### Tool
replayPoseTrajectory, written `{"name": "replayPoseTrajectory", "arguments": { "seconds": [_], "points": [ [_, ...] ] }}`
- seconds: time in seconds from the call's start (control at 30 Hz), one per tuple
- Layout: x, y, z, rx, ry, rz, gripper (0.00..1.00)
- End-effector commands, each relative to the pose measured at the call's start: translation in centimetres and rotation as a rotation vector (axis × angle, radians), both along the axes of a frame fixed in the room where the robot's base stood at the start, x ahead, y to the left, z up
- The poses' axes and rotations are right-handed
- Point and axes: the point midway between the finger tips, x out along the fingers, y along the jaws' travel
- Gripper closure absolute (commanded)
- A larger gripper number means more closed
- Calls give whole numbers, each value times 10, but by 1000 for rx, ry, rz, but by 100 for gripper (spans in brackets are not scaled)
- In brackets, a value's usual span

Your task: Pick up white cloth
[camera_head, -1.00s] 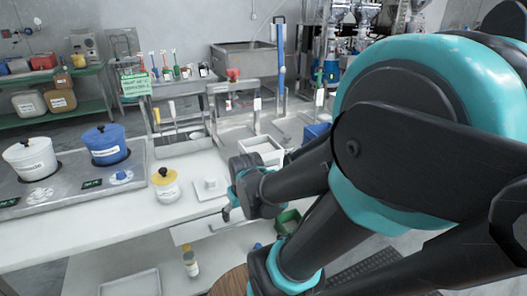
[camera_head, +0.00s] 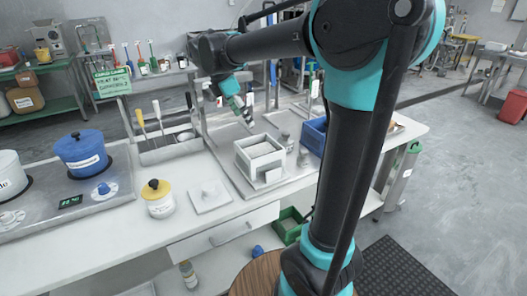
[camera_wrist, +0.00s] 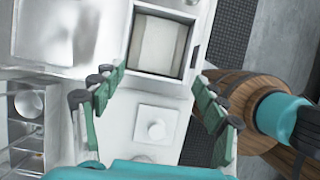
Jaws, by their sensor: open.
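A white open box (camera_head: 240,160) stands on the worktop. A pale, flat, folded-looking piece (camera_head: 262,149) lies inside it and looks like the white cloth, though I cannot tell for sure. In the wrist view the pale piece (camera_wrist: 160,42) shows inside the box (camera_wrist: 190,8) near the top middle. My gripper (camera_wrist: 160,84) is open and empty, its green fingers spread wide above the worktop. In the head view my gripper (camera_head: 240,108) is above and behind the box, apart from it.
A square white lid with a knob (camera_head: 208,195) lies left of the box, near a yellow-topped jar (camera_head: 158,198). A blue bin (camera_head: 313,136) stands right of the box. A blue pot (camera_head: 82,153) sits at left. Brushes stand behind. A wooden barrel (camera_wrist: 235,88) is at right in the wrist view.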

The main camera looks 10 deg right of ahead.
Motion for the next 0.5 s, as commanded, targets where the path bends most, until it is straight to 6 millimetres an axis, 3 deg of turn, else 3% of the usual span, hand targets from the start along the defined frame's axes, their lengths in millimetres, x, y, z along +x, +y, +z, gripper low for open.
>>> {"name": "replayPoseTrajectory", "arguments": {
  "seconds": [0.3, 0.5],
  "points": [
    [7, -24, -60, 1, -1, -5, 28],
    [11, -34, -87, 2, -2, -5, 28]
  ]
}}
